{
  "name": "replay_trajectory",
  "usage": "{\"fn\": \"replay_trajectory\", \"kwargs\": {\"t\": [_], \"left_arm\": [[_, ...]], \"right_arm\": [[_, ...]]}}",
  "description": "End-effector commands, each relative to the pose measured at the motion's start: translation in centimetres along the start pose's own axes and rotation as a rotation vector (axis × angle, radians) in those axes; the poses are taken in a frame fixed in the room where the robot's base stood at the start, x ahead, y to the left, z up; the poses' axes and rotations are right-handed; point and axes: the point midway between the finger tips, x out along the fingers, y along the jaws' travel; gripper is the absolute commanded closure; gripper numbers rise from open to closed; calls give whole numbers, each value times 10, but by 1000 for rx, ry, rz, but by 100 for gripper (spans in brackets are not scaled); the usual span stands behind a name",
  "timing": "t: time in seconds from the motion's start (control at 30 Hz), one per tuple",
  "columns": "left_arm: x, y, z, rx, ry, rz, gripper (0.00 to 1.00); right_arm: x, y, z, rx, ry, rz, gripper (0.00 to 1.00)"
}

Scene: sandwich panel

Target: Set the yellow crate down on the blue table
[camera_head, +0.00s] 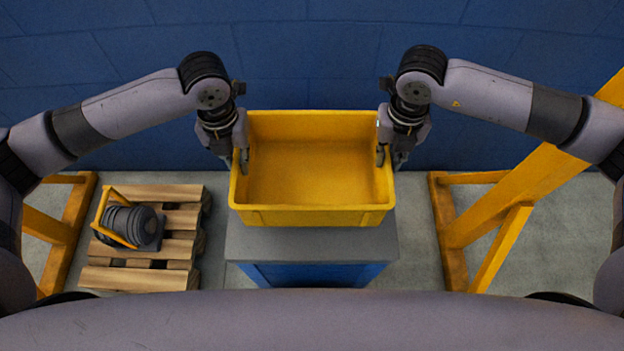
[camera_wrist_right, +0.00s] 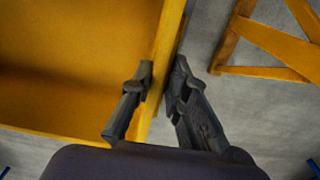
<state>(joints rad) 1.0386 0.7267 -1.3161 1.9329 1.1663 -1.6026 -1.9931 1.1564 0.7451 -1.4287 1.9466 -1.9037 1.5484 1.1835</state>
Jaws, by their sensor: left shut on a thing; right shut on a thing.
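The yellow crate (camera_head: 310,216) is empty and looks level, with its open top facing up. In the head view it lies over the blue table (camera_head: 320,274), whose grey top (camera_head: 312,243) shows in front of it. I cannot tell whether the crate touches the top. My left gripper (camera_head: 242,160) is shut on the crate's left side wall. My right gripper (camera_head: 388,155) is shut on the right side wall. In the right wrist view the two fingers of my right gripper (camera_wrist_right: 158,92) straddle the yellow crate wall (camera_wrist_right: 165,50). The table's back part is hidden by the crate.
A wooden pallet (camera_head: 140,278) with a dark motor-like unit (camera_head: 130,222) in a yellow frame stands on the floor at left. Yellow frames stand at left (camera_head: 42,226) and right (camera_head: 490,222). A blue wall (camera_head: 310,55) is behind the crate.

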Motion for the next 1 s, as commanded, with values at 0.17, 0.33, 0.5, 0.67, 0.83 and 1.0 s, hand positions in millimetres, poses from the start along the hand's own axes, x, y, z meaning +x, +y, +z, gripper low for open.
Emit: {"fn": "replay_trajectory", "kwargs": {"t": [0.17,0.33,0.5,0.67,0.83,1.0], "left_arm": [[3,2,0,-3,1,7,100],[10,2,0,-3,1,7,100],[19,2,0,-3,1,7,100],[29,2,0,-3,1,7,100],[39,2,0,-3,1,7,100],[49,2,0,-3,1,7,100]], "right_arm": [[2,-2,1,3,-1,-5,100],[9,-2,1,3,-1,-5,100],[19,-2,1,3,-1,-5,100],[28,-2,1,3,-1,-5,100],[39,-2,1,3,-1,-5,100],[49,-2,1,3,-1,-5,100]]}}
